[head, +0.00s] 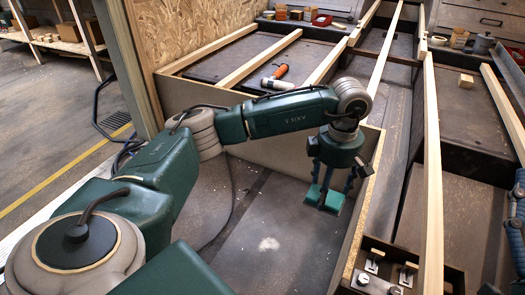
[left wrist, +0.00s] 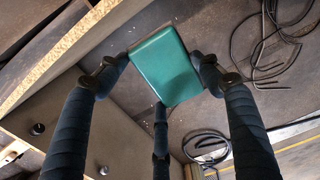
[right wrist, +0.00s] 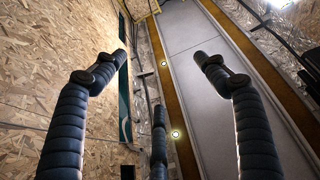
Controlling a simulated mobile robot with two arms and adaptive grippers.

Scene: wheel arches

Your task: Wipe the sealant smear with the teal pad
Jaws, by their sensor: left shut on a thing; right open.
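The teal pad (head: 333,198) is held in my left gripper (head: 328,192), which points down inside the framed bay. The left wrist view shows the pad (left wrist: 166,65) between the fingers of my left gripper (left wrist: 160,68), with dark floor beyond it. A pale, whitish smear (head: 268,244) lies on the bay's dark floor, to the left of and nearer than the pad. Pad and smear are apart. I cannot tell the pad's exact height above the floor. My right gripper (right wrist: 160,58) is open and empty in the right wrist view, facing board and a grey panel.
A board wall (head: 355,215) bounds the bay on the right. Long timber battens (head: 433,170) run along the frame. An orange-handled tool (head: 281,72) lies on the dark panel farther back. Metal clamps (head: 374,262) sit at lower right. The bay floor around the smear is clear.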

